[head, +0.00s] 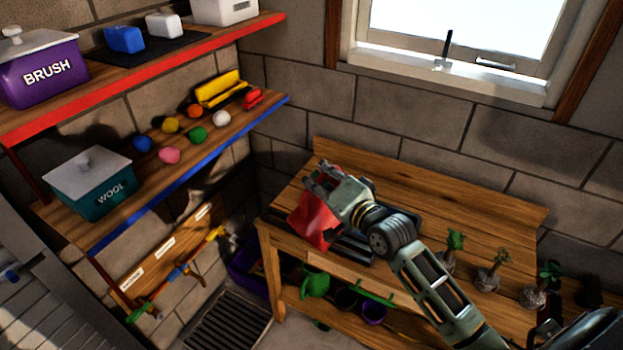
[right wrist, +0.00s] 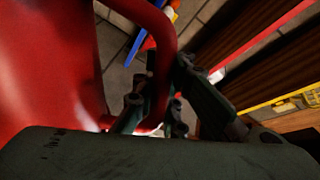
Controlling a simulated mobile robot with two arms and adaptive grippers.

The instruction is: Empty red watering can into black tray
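The red watering can (head: 316,222) is over the left part of the wooden workbench, partly covered by my right gripper (head: 325,180). In the right wrist view, its red body (right wrist: 45,70) fills the left side. Its curved handle (right wrist: 166,45) passes between the fingers of my right gripper (right wrist: 158,100), which look closed around it. The can looks tilted in the head view; its spout and any contents cannot be made out. A dark tray-like thing (head: 353,249) shows below my right wrist on the bench, mostly hidden by my arm. My left gripper is not in view.
Several small potted plants (head: 488,277) stand on the right of the workbench (head: 480,205). A green watering can (head: 315,284) and dark pots sit on its lower shelf. Wall shelves with boxes and coloured balls are at left. The bench's back right is clear.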

